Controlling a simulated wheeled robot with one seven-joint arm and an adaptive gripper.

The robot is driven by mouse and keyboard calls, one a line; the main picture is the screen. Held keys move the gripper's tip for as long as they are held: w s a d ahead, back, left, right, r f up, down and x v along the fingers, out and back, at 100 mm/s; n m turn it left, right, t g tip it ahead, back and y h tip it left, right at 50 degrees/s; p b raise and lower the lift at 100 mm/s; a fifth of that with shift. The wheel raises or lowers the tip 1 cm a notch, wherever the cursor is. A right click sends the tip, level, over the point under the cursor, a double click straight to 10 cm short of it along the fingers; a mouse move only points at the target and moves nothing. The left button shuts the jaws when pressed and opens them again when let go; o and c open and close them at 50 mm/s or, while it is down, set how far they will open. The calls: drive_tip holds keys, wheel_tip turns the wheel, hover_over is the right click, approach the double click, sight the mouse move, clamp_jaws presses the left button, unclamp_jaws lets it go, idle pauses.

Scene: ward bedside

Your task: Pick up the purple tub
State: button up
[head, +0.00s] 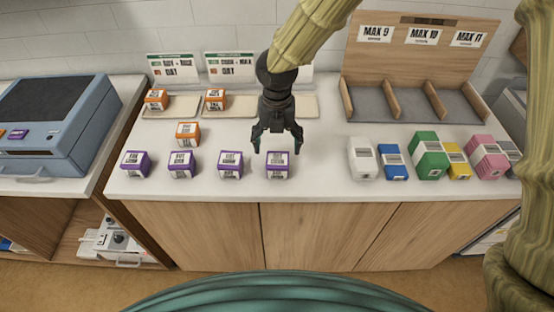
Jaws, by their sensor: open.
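Several purple tubs with white labels stand in a front row on the white counter. From left to right they include a far-left tub (136,164), a second (181,164), a third (230,165) and the rightmost one (277,166). My gripper (277,149) points down at the rightmost purple tub, with its fingers open. One fingertip shows on each side of that tub's upper part. I cannot tell from this view how far the fingertips are above it or whether they touch it. Nothing is held.
Orange tubs stand behind: one (187,134) on the counter, two (156,99) (215,99) on beige trays. White, blue, green, yellow and pink boxes (430,155) stand right. A wooden divider rack (408,60) is behind them. A blue case (60,120) is at left.

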sight(278, 159)
drive_tip(key=f, duration=0.3)
drive_tip(key=shift+w+d, duration=0.15)
drive_tip(key=shift+w, duration=0.05)
drive_tip(key=shift+w+f, duration=0.15)
drive_tip(key=shift+f, duration=0.05)
drive_tip(key=shift+s+f+p, duration=0.1)
drive_tip(key=shift+s+p, duration=0.1)
drive_tip(key=shift+p, duration=0.2)
drive_tip(key=shift+s+f+p, duration=0.2)
drive_tip(key=shift+f+p, duration=0.1)
drive_tip(key=shift+f, duration=0.45)
drive_tip(key=shift+s+f+p, duration=0.15)
drive_tip(key=shift+f+p, duration=0.1)
drive_tip(key=shift+f, duration=0.5)
drive_tip(key=shift+s+f+p, duration=0.2)
drive_tip(key=shift+f+p, duration=0.1)
drive_tip(key=shift+f, duration=0.45)
drive_tip(key=c, duration=1.2)
